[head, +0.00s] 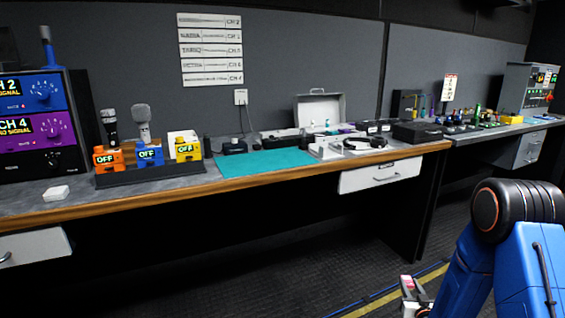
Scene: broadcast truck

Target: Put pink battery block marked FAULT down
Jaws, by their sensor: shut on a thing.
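My gripper (416,300) is low at the bottom edge of the head view, left of my blue arm, in front of the bench and over the dark floor. It is shut on a small block with pink and white on it (406,283), which fits the pink battery block. The block is small and partly hidden by the gripper, so no FAULT mark can be read. The gripper and block are well apart from the bench top.
The long bench holds a teal mat (265,163), a dark rack (150,175) with orange, blue and yellow packs marked OFF, a white block (56,193), an open case (320,108) and headphones (365,144). A second bench (480,135) stands at right.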

